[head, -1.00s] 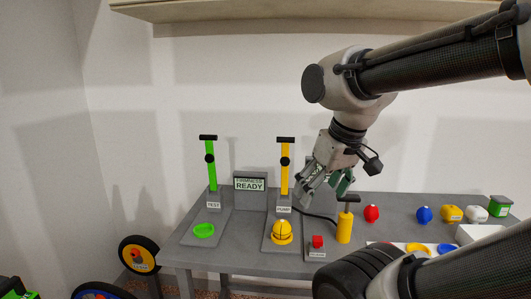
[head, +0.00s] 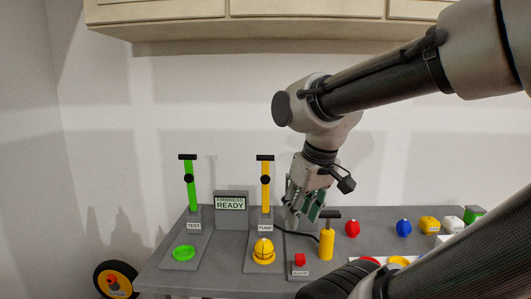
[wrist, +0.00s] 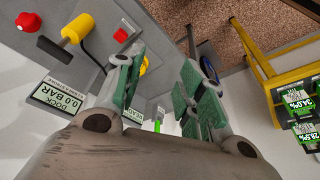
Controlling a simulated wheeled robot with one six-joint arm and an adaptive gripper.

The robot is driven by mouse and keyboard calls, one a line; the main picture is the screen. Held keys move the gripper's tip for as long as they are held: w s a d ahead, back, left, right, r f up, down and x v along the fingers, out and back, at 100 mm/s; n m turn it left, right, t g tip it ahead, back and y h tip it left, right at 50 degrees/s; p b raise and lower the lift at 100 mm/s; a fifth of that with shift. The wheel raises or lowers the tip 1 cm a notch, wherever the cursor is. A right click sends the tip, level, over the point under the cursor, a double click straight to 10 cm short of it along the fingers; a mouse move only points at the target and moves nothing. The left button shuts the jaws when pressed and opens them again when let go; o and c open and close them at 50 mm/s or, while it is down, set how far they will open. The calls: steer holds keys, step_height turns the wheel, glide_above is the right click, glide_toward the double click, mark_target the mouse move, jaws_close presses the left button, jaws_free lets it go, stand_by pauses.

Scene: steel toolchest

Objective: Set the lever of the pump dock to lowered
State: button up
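The pump dock is a grey base labelled PUMP (head: 265,227) with a yellow lever (head: 266,198) standing upright. A black crossbar tops the lever and a black knob sits partway down it. A yellow dome (head: 263,252) sits at the front of the base. My gripper (head: 302,212) is just right of the lever, lower than its crossbar, pointing down and apart from it in the picture. In the wrist view my gripper (wrist: 163,65) has its green-padded fingers spread with nothing held. The yellow lever is not clearly seen there.
The green TEST lever (head: 190,195) stands upright at left. A FIRMNESS READY sign (head: 231,205) is between the docks. A yellow hand pump (head: 327,243) with a black handle and a red button (head: 300,260) are close by. Several coloured pieces line the right side. A cabinet (head: 250,20) hangs above.

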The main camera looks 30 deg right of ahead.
steer(key=shift+g, duration=0.4)
steer(key=w, duration=0.1)
steer(key=w+d, duration=0.1)
steer(key=w, duration=0.2)
steer(key=shift+w+d+r, duration=0.2)
steer(key=shift+w+r, duration=0.05)
jaws_close()
steer(key=w+d+r+m+t+h, duration=0.1)
steer(key=w+d+r+m, duration=0.1)
steer(key=w, duration=0.7)
steer(key=w+d+r+m+t+h, duration=0.1)
steer(key=w+d+r, duration=0.4)
steer(key=w, duration=0.5)
steer(key=w+d+r+m+t+h, duration=0.1)
steer(key=w+d+r+m+h, duration=0.1)
steer(key=w+r, duration=0.5)
steer(key=w+d+m, duration=0.1)
steer(key=w+d, duration=0.1)
steer(key=w, duration=0.1)
steer(key=shift+w+m, duration=0.2)
steer(key=shift+m, duration=0.1)
